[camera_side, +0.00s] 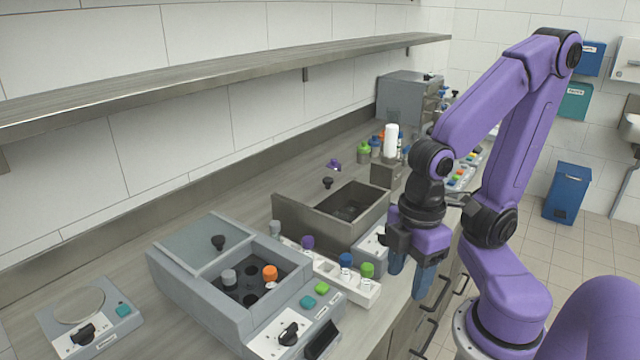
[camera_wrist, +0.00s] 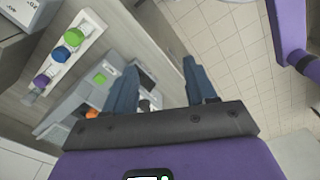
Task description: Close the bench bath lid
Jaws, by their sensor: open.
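Two open baths stand on the bench in the side view. The nearer light grey bath (camera_side: 185,292) has a flat grey lid (camera_side: 190,243) with a black knob over its left part; its right part is open and shows a grey-capped and an orange-capped vial. The darker metal bath (camera_side: 300,222) behind it is open on top, with a black knob (camera_side: 328,182) at its back edge; its lid is mostly hidden. I cannot tell which one is the bench bath. My gripper (camera_side: 410,276) is open and empty, pointing down at the bench's front edge, right of both baths. Its blue fingers also show in the wrist view (camera_wrist: 161,88).
A white rack (camera_side: 330,272) with several capped vials stands between the baths. A round-plate device (camera_side: 80,310) is at the front left. Bottles and a grey machine (camera_side: 405,95) are at the back. A shelf (camera_side: 220,75) runs above.

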